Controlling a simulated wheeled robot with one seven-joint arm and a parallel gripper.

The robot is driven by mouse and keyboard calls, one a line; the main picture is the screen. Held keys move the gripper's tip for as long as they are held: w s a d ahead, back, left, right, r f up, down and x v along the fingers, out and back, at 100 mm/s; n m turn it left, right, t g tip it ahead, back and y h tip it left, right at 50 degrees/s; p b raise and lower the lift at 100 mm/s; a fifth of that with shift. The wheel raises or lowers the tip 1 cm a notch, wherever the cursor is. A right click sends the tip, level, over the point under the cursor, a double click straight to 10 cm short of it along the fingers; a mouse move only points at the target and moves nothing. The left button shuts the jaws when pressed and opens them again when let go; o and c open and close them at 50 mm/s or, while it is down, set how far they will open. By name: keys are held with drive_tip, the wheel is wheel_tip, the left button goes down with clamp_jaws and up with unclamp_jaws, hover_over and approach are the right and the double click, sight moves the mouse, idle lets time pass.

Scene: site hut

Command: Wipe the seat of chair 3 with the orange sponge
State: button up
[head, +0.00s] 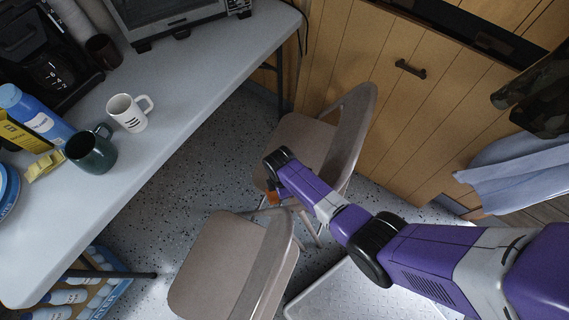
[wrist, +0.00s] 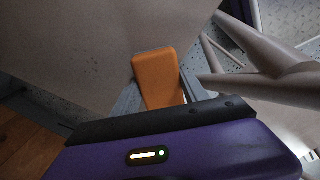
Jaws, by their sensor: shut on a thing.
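The orange sponge (wrist: 157,78) is between the two fingers of my gripper (wrist: 158,90) in the wrist view, and the gripper is shut on it. In the head view a small orange part of the sponge (head: 273,198) shows below the end of my arm. The sponge is at a beige folding chair (head: 305,142) by the wooden wall. In the wrist view the broad beige seat (wrist: 80,40) lies beyond the sponge. I cannot tell whether the sponge touches it. A second beige chair (head: 215,265) stands nearer. No chair number is readable.
A grey table (head: 190,85) at left holds a white mug (head: 129,112), a dark green mug (head: 91,149), a yellow sponge (head: 44,166) and a blue bottle (head: 35,115). A blue cloth (head: 515,172) hangs at right. Speckled floor is open between table and chairs.

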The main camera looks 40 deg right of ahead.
drive_tip(key=shift+w+d, duration=0.15)
drive_tip(key=shift+w, duration=0.35)
drive_tip(key=shift+w+d+r+b, duration=0.1)
drive_tip(key=shift+w+d+b, duration=0.15)
drive_tip(key=shift+w+d, duration=0.5)
drive_tip(key=shift+w+d+b, duration=0.25)
drive_tip(key=shift+d+b, duration=0.05)
drive_tip(key=shift+d, duration=0.8)
drive_tip(key=shift+w+d+r+b, duration=0.1)
drive_tip(key=shift+w+d+b, duration=0.15)
drive_tip(key=shift+w+d, duration=0.5)
drive_tip(key=shift+w+d+f+b, duration=0.15)
drive_tip(key=shift+d+b, duration=0.1)
drive_tip(key=shift+d, duration=0.2)
drive_tip(key=shift+w+d+b, duration=0.2)
drive_tip(key=shift+d+b, duration=0.05)
drive_tip(key=shift+d, duration=0.25)
drive_tip(key=shift+w+d+f+b, duration=0.15)
drive_tip(key=shift+d+b, duration=0.1)
drive_tip(key=shift+d, duration=0.2)
drive_tip(key=shift+w+d+r+b, duration=0.1)
drive_tip(key=shift+w+d+b, duration=0.35)
drive_tip(key=shift+d, duration=0.4)
drive_tip(key=shift+w+d+r+b, duration=0.1)
drive_tip(key=shift+w+d+b, duration=0.35)
drive_tip(key=shift+d, duration=0.4)
wheel_tip(320, 180, up, 6)
drive_tip(key=p, duration=0.6)
drive_tip(key=shift+r+p, duration=1.45)
drive_tip(key=shift+r, duration=0.05)
